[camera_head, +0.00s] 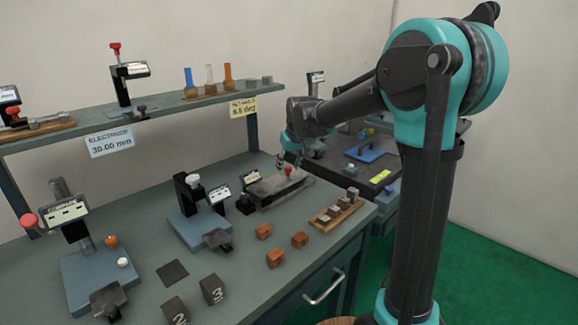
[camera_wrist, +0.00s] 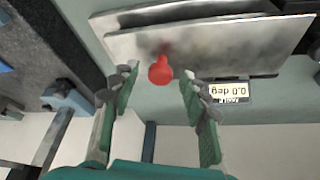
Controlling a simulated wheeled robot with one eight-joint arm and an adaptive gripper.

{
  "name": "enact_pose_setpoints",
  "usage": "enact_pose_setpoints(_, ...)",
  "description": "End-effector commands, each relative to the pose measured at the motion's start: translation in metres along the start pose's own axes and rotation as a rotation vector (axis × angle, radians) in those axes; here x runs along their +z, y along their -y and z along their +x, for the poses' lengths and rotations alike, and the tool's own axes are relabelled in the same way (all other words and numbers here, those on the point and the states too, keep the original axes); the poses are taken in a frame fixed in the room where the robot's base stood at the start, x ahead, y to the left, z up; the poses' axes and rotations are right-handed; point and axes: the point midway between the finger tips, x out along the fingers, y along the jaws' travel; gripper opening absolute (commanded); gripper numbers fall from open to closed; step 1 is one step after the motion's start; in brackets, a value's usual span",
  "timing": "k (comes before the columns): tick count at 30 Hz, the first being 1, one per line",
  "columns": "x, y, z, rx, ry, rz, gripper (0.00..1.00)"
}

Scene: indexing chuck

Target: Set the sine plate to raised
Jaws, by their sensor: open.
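The sine plate (camera_head: 268,188) is a long grey metal plate on the bench near its right end, and it fills the top of the wrist view (camera_wrist: 220,48). It appears to lie flat. A red knob (camera_head: 288,170) stands on it; it also shows in the wrist view (camera_wrist: 160,70). A small angle display (camera_wrist: 229,94) beside the plate appears upside down and reads 0.0 deg. My gripper (camera_wrist: 160,84) is open, with its green-padded fingers on either side of the red knob. Contact cannot be seen. In the head view, my gripper (camera_head: 290,160) is just above the knob.
A shelf tag (camera_head: 243,107) reads about 8.6 deg. A wooden rack of blocks (camera_head: 336,212) and several orange blocks (camera_head: 275,257) lie in front of the plate. A gauge stand (camera_head: 205,222) is to its left. A dark surface plate (camera_head: 345,165) lies behind right.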

Motion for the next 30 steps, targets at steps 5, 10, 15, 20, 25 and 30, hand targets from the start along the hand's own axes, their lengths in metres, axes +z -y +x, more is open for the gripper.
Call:
enact_pose_setpoints(5,0.0,0.0,0.0,0.0,0.0,0.0,0.45)
enact_pose_setpoints(10,-0.0001,-0.0001,-0.0002,0.0,0.0,0.0,0.26)
enact_pose_setpoints(15,-0.0001,-0.0001,-0.0002,0.0,0.0,0.0,0.04)
enact_pose_setpoints(20,-0.0001,0.0,-0.0003,0.0,0.0,0.0,0.0)
enact_pose_setpoints(25,-0.0001,0.0001,-0.0005,0.001,0.0,0.0,0.0)
enact_pose_setpoints(30,-0.0008,0.0025,-0.0037,0.017,-0.008,-0.01,0.0)
